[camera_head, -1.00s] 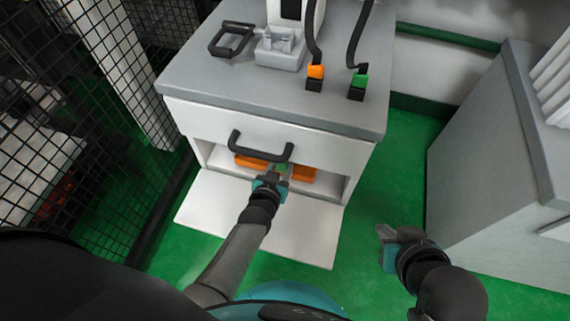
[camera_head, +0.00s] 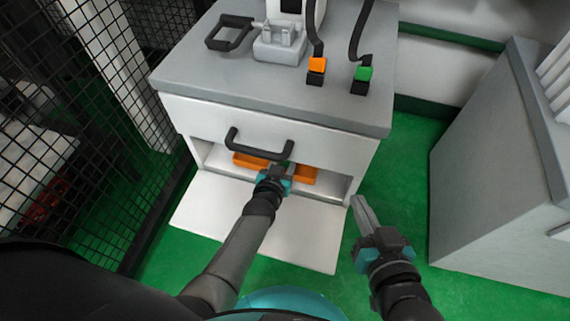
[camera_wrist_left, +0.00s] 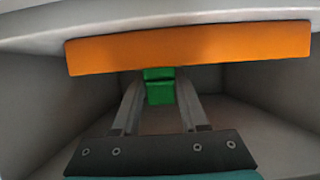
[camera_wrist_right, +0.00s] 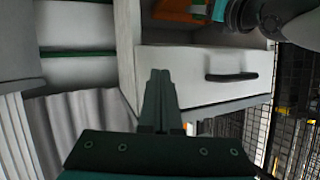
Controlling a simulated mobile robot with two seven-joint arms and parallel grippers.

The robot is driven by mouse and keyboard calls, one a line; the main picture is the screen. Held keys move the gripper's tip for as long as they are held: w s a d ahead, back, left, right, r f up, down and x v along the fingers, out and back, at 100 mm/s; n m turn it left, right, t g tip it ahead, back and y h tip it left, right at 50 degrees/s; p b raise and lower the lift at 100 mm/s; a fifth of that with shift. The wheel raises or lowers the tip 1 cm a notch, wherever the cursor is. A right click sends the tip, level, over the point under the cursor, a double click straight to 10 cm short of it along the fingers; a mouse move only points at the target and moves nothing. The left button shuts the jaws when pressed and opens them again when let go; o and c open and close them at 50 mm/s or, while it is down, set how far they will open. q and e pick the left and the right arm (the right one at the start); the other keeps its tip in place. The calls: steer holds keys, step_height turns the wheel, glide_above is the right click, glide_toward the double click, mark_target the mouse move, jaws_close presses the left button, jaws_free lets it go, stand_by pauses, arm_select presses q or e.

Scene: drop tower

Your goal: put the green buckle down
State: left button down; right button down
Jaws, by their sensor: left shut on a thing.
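The green buckle (camera_wrist_left: 159,92) shows in the left wrist view as a small green block between my left fingertips. My left gripper (camera_wrist_left: 160,98) is shut on it, inside the open lower compartment of the cabinet. In the head view my left gripper (camera_head: 284,170) is below the drawer handle, and the buckle is mostly hidden. An orange bar (camera_wrist_left: 190,46) crosses the compartment just above the buckle in the left wrist view. I cannot tell whether they touch. My right gripper (camera_head: 364,212) is shut and empty, to the right of the cabinet front; its fingers (camera_wrist_right: 158,85) are together.
The cabinet's flap (camera_head: 215,208) lies folded down. A black handle (camera_head: 258,147) sticks out above my left gripper. A mesh fence (camera_head: 85,130) is left; a grey cabinet (camera_head: 490,150) is right.

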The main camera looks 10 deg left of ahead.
arm_select(q)
steer(key=shift+f+b, duration=0.45)
steer(key=shift+f, duration=0.25)
arm_select(e)
steer(key=shift+s+a+r+t+y, duration=0.2)
steer(key=shift+a+r+t+y, duration=0.45)
steer(key=shift+t, duration=0.35)
arm_select(q)
steer(key=shift+f, duration=0.1)
arm_select(e)
steer(key=shift+a, duration=0.1)
arm_select(q)
steer(key=shift+c, duration=2.1)
jaws_free()
arm_select(e)
steer(key=shift+r, duration=0.1)
